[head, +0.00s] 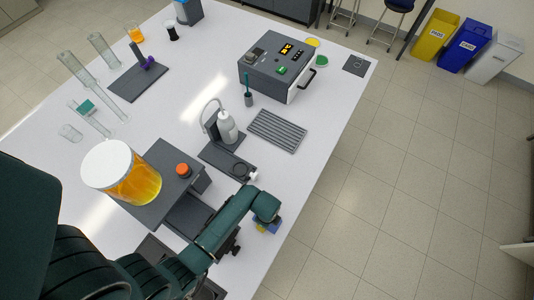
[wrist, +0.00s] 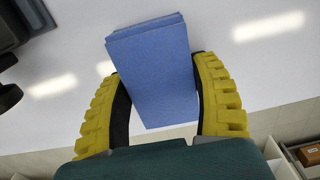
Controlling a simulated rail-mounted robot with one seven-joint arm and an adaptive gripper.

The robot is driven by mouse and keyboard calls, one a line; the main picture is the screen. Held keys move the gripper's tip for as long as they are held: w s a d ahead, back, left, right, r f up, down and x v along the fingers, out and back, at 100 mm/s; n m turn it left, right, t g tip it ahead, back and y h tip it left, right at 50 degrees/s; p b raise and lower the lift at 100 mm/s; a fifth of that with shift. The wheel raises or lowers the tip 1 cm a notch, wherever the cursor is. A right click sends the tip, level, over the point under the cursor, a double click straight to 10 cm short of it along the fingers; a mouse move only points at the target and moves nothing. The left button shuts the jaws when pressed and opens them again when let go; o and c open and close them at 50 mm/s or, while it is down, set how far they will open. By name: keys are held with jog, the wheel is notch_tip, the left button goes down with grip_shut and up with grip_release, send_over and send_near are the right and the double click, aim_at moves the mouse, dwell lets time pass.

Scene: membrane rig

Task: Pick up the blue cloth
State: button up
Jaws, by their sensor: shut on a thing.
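The blue cloth (wrist: 152,70) is a folded flat rectangle with layered edges. In the wrist view it stands between the two yellow ribbed fingers of my gripper (wrist: 160,105), which are shut on it. In the head view my gripper (head: 268,226) is near the table's right front edge, and a small part of the blue cloth (head: 273,223) shows beside the yellow finger. My arm hides most of the gripper there. I cannot tell whether the cloth touches the table.
Left of my arm are a large jar of orange liquid (head: 144,184) and an orange-capped item (head: 183,170). A white wash bottle (head: 227,127), a ridged grey rack (head: 277,131) and a grey instrument (head: 276,66) stand farther back.

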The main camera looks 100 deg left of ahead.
notch_tip(320, 180, up, 10)
jog(key=shift+p, duration=0.35)
